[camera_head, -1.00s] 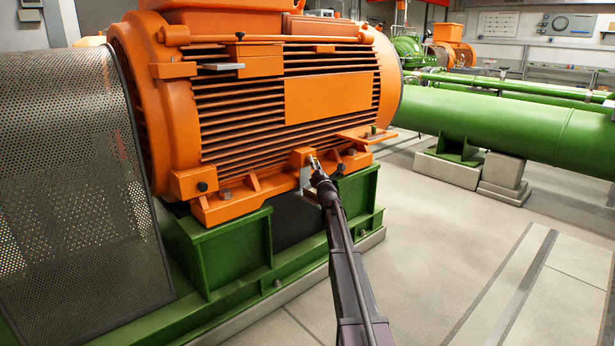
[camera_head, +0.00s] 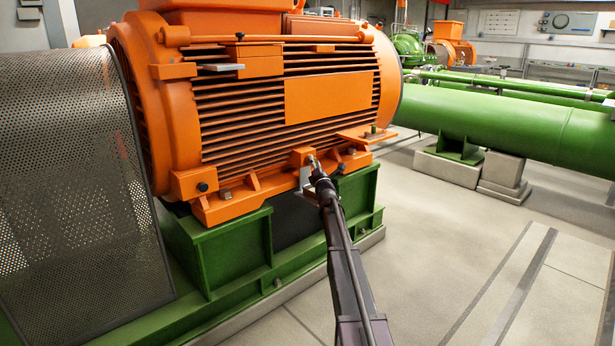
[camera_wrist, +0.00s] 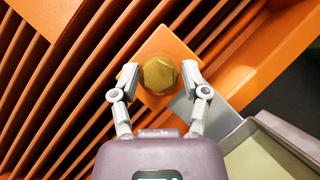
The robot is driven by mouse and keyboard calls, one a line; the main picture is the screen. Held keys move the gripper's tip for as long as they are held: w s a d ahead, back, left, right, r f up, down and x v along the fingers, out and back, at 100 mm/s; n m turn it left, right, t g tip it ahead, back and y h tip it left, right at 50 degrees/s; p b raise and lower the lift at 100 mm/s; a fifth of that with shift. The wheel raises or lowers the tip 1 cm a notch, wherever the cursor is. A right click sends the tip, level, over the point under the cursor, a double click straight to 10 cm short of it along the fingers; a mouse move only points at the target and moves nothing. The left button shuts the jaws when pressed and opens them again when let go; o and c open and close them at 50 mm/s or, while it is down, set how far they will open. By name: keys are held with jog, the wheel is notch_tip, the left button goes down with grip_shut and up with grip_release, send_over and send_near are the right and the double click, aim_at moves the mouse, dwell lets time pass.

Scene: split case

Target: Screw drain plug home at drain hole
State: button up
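The drain plug (camera_wrist: 160,75) is a brass hex head. In the wrist view it sits against an orange boss (camera_wrist: 165,45) on the motor's side, and the drain hole behind it is hidden. My gripper (camera_wrist: 158,78) has one fingertip on each side of the plug's head, close to its edges. Whether both fingertips touch the head is hard to tell. In the head view my gripper (camera_head: 313,165) is at the boss low on the orange motor (camera_head: 325,100); the plug is too small to make out there.
A grey metal plate (camera_wrist: 205,105) lies just beside the boss. Motor fins (camera_wrist: 60,75) surround it on the left. The motor stands on a green base frame (camera_head: 235,250). A perforated guard (camera_head: 70,180) is at the left. The floor (camera_head: 450,240) at the right is clear.

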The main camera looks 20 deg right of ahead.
jog(key=shift+s+a+f, duration=0.1)
jog(key=shift+a, duration=0.05)
dwell(0.4)
jog(key=d+b+v, duration=0.1)
jog(key=b+v, duration=0.2)
jog(key=v, duration=0.4)
jog(key=shift+a, duration=0.45)
dwell(0.6)
